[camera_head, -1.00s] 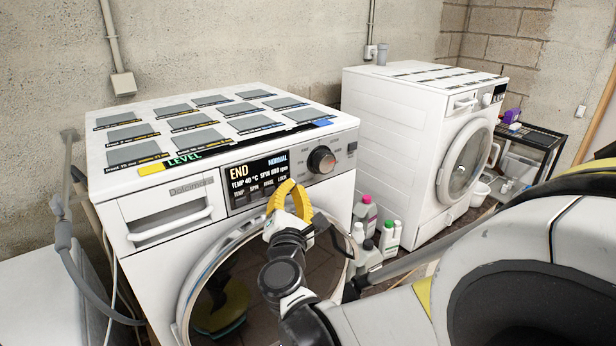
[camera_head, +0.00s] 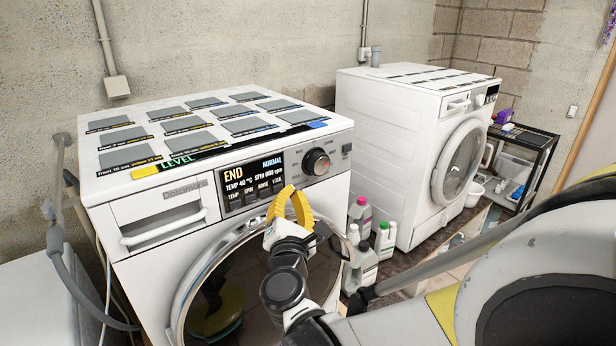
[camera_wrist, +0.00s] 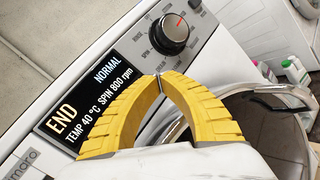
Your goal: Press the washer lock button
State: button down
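The washer (camera_head: 150,250) is white, with a dark display (camera_head: 250,182) reading END, NORMAL, TEMP 40 °C and SPIN 800 rpm. The LOCK label (camera_head: 277,182) is at the right end of the display's bottom row in the head view; its button is small and hard to make out beside my fingers. My gripper (camera_head: 289,190) has yellow ribbed fingers and is just below and right of that label, in front of the panel. In the wrist view, the fingertips (camera_wrist: 160,76) meet with nothing between them, and the fingers hide the button row. Contact with the panel cannot be told.
A round knob (camera_head: 316,161) sticks out right of the display; it is above my fingertips in the wrist view (camera_wrist: 171,33). The round glass door (camera_head: 240,290) is below my gripper. Bottles (camera_head: 362,225) stand between this washer and a second one (camera_head: 400,150).

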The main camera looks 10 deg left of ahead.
jog(key=s+d, duration=0.3)
jog(key=shift+d, duration=0.25)
jog(key=shift+d, duration=0.1)
dwell(1.2)
jog(key=s+d+f+m+g+h, duration=0.15)
jog(key=d+m+g+h, duration=0.45)
jog(key=d+m, duration=1.35)
jog(key=s+d+f+m+g+h, duration=0.1)
jog(key=s+d+f, duration=0.15)
jog(key=d, duration=0.35)
jog(key=s+d+f+m+g+h, duration=0.1)
jog(key=s+d+m, duration=0.1)
jog(key=s+d, duration=0.3)
jog(key=s+d+f+m+g+y, duration=0.1)
jog(key=s+f+m+g+y, duration=0.2)
jog(key=s+m, duration=0.5)
jog(key=s+f, duration=0.1)
jog(key=s, duration=0.1)
jog(key=shift+s+d+f+m+g+y, duration=0.2)
jog(key=shift+s+f+m+g+y, duration=0.1)
jog(key=shift+m+g, duration=0.1)
